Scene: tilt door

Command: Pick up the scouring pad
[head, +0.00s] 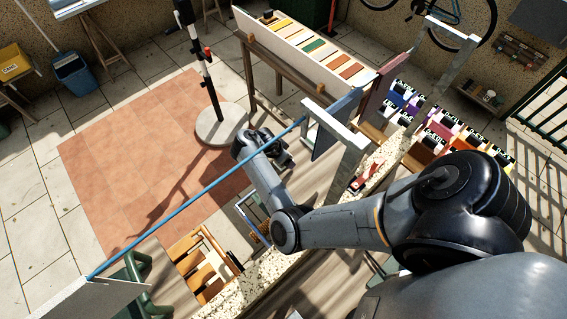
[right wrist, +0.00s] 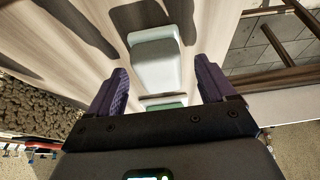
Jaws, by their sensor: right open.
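In the right wrist view, a pale block with a green edge (right wrist: 155,64) lies on a wood-grain surface, ahead of my right gripper (right wrist: 160,85). It looks like the scouring pad, but I cannot be sure. A smaller green piece with a pale edge (right wrist: 165,103) shows between the fingers, partly hidden by the gripper body. The two dark fingers are spread wide with nothing gripped. In the head view, my right gripper (head: 280,150) is over the wooden surface; no pad can be made out there. My left gripper is not in view.
A blue bar (head: 200,203) runs diagonally beside my right gripper. A pale upright frame (head: 340,128) stands close to its right. A speckled counter (head: 245,287) lies below my arm. A round-based pole (head: 222,124) stands behind-left. The tiled floor at left is mostly clear.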

